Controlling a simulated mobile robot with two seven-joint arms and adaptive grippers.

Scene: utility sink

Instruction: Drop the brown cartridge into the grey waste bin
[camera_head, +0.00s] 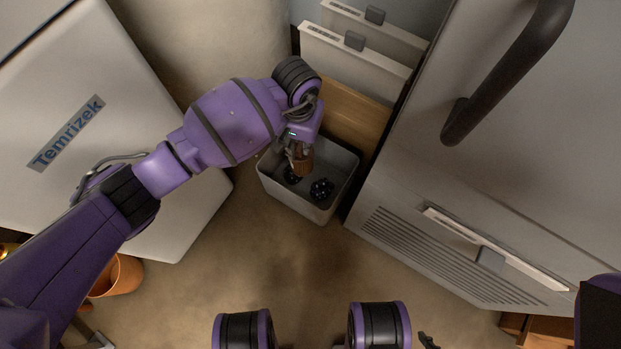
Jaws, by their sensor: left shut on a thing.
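The brown cartridge (302,166) is small and ribbed. My left gripper (300,157) points down and is shut on it, with the fingers partly hidden by the wrist. It holds the cartridge over the opening of the grey waste bin (296,203). The bin is an open rectangular box on the floor. Dark round items (321,189) lie inside it. From this angle I cannot tell exactly how high the cartridge is above the bin floor. My right gripper cannot be made out; only a purple piece of arm shows at the lower right edge.
A large grey appliance (400,215) with a dark handle (510,75) stands close on the bin's right. White panels (350,58) and a wooden box (350,115) are behind it. A white appliance (90,110) stands left. An orange pot (122,277) is lower left. Floor in front is clear.

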